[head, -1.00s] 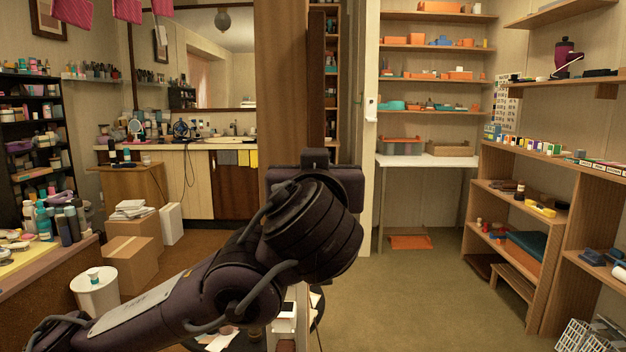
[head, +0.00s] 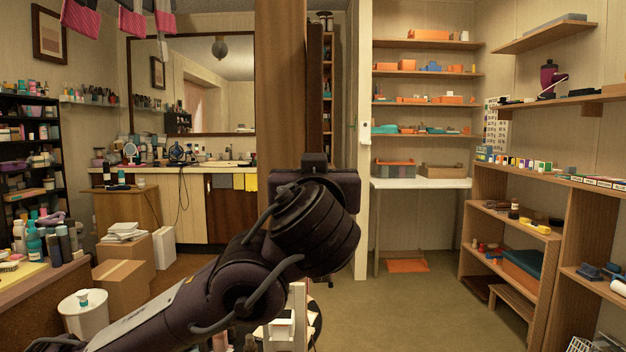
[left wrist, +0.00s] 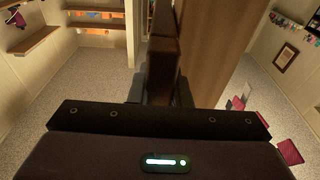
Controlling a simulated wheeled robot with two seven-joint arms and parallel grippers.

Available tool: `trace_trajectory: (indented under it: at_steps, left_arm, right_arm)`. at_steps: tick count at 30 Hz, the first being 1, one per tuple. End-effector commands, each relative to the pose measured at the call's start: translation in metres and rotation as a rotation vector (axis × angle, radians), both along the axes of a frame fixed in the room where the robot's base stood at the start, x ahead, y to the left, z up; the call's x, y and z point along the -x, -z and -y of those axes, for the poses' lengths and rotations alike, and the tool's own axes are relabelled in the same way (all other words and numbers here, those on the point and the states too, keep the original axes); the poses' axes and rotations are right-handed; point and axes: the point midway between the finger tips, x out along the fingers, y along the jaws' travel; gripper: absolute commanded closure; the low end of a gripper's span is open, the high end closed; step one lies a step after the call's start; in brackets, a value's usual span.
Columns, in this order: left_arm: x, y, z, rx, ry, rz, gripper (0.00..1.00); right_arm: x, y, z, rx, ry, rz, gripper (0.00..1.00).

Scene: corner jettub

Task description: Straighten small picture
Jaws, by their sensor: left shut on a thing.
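My left arm reaches in from the lower left in the head view, and its wrist hides the gripper there. In the left wrist view the left gripper (left wrist: 160,92) is shut on a dark brown thing (left wrist: 164,45), seen nearly edge-on. I cannot tell whether this is the small picture. A small framed picture (head: 49,34) hangs on the wall at the upper left of the head view, away from the gripper. A framed picture (left wrist: 287,55) also shows at the right of the left wrist view. My right gripper is not in view.
A tall wooden panel (head: 281,80) stands behind my wrist and shows close by in the left wrist view (left wrist: 218,45). Shelves (head: 510,245) line the right side. A cardboard box (head: 122,287) and a white bin (head: 88,314) stand at left. Carpet (head: 420,310) is clear at centre right.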

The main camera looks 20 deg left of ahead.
Motion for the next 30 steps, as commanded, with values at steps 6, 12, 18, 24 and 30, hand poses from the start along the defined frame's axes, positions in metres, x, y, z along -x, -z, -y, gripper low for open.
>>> trace_trajectory:
  at_steps: [6,12,18,24,30]
  left_arm:
    - [-0.001,-0.001,-0.001,0.001,-0.002,0.001,1.00]
    - [-0.001,-0.001,-0.001,0.001,-0.002,0.000,0.66]
    - [0.000,0.000,0.000,0.000,-0.001,0.000,0.61]
    - [0.006,0.000,0.002,0.000,0.001,0.001,0.61]
    - [0.036,0.004,0.011,-0.001,0.003,0.002,0.61]
  right_arm:
    - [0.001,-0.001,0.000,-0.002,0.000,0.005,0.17]
    - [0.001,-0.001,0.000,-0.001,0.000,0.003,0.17]
    - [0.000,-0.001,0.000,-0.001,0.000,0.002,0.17]
    - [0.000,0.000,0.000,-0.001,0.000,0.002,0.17]
    - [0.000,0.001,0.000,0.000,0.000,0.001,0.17]
